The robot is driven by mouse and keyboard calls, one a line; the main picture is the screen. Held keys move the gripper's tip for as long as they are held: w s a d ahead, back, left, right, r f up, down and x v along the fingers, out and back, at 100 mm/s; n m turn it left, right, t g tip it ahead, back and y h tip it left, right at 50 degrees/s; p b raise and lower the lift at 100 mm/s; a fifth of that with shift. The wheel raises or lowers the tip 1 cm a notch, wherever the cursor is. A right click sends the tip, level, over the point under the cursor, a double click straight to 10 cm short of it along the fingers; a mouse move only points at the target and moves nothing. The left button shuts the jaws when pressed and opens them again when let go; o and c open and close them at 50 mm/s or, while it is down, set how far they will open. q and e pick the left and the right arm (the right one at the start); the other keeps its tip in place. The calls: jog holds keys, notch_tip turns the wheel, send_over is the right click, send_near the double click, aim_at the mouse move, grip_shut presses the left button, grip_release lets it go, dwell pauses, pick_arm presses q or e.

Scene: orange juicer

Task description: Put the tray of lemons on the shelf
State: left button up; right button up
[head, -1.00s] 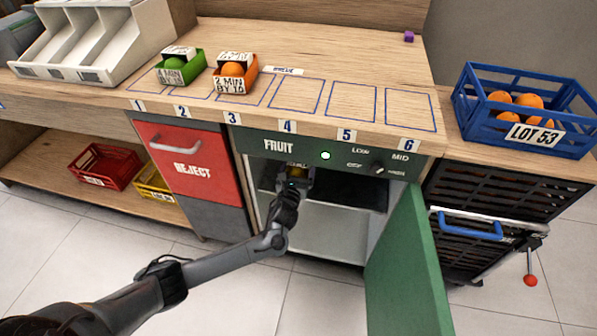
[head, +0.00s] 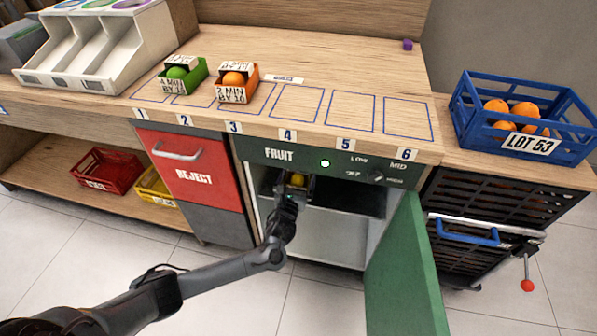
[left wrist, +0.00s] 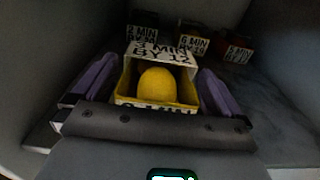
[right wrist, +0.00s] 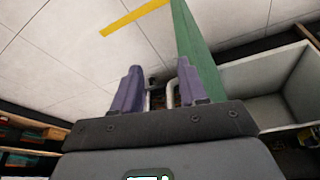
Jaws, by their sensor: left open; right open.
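The yellow tray with a lemon (left wrist: 157,86) is inside the open cabinet marked FRUIT; its labels show "MIN" and a number. In the left wrist view my left gripper (left wrist: 160,90) is open, with its purple fingers on either side of the tray.
More labelled trays (left wrist: 192,42) stand deeper in the cabinet. The worktop (head: 330,60) holds a green tray (head: 185,80) and an orange tray (head: 237,88); outlined spaces 4 to 6 are empty. The open green door (head: 408,265) juts forward. A blue crate (head: 520,145) holds oranges.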

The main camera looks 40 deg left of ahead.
pick_arm(q)
jog(key=s+d+f+n+g+h+p, duration=0.2)
jog(key=s+d+f+n+g+h, duration=0.1)
jog(key=s+d+n, duration=0.55)
jog(key=s+d+f+n+g+h+p, duration=0.2)
jog(key=s+d+n+g+h, duration=0.15)
jog(key=s+d+n, duration=0.5)
jog(key=s+r+n+g, duration=0.3)
jog(key=s+n, duration=0.3)
jog(key=s, duration=0.3)
jog(key=s+d+r+n+g+h, duration=0.1)
jog(key=s+r+n+g, duration=0.2)
jog(key=s, duration=0.7)
notch_tip(320, 180, up, 2)
jog(key=n, duration=0.2)
jog(key=shift+s+d+n, duration=0.15)
jog(key=shift+d+n, duration=0.1)
jog(key=shift+n, duration=0.15)
jog(key=shift+h, duration=0.25)
